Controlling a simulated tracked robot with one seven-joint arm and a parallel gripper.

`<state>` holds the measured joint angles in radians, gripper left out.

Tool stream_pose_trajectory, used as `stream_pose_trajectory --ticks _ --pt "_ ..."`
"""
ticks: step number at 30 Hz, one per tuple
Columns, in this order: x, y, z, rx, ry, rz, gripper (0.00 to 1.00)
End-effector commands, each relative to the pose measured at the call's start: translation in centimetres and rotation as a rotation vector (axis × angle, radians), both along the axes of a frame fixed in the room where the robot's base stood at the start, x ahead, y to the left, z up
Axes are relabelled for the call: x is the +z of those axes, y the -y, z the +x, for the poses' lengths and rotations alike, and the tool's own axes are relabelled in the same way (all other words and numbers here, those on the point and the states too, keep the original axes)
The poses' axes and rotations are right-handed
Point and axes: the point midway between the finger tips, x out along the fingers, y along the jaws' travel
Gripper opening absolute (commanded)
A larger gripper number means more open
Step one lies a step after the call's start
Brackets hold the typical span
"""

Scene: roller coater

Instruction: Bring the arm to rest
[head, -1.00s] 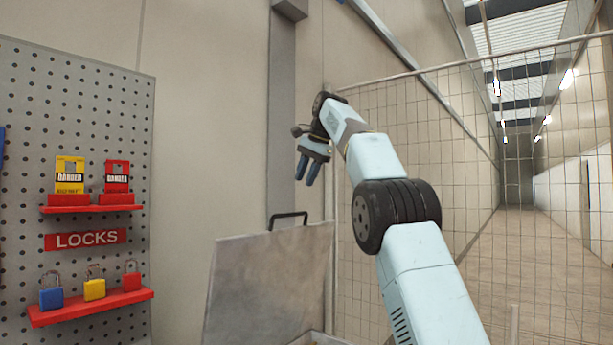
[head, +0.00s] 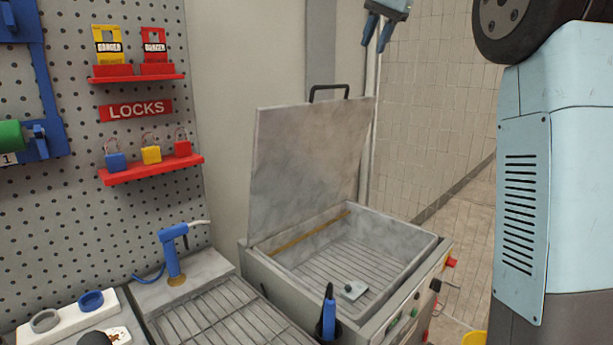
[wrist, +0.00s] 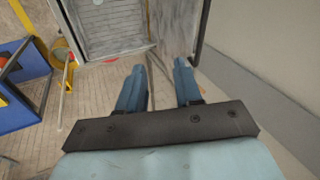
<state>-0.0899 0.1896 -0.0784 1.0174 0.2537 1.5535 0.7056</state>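My gripper (head: 379,33) shows at the top of the head view, with blue fingers pointing down. It is up behind and above the open-lidded metal basin machine (head: 440,250). In the wrist view the two fingers of my gripper (wrist: 161,88) are apart, with nothing between them. My light-blue arm link (head: 525,190) stands upright at the right of the head view, with a dark joint above it. The middle of the arm is out of the picture.
The raised lid (head: 305,165) stands below and left of my gripper. A pegboard (head: 60,215) with padlocks (head: 151,155) and tags is at the left. A blue spray nozzle (head: 172,252) stands by a grated sink (head: 215,318).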

Motion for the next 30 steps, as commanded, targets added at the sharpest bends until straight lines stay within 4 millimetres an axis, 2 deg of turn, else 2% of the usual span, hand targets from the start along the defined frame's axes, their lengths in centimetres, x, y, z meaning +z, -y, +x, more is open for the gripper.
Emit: stream_pose_trajectory --ticks 1,14,23,30 --pt "-0.2 0.3 -1.2 0.008 0.007 -0.008 0.34" --pt "-4.3 2.8 -9.8 0.113 0.068 -0.110 0.34" --pt "-8.9 4.0 -16.4 0.199 0.106 -0.193 0.34" --pt "-13.6 4.8 -21.9 0.274 0.132 -0.265 0.34"
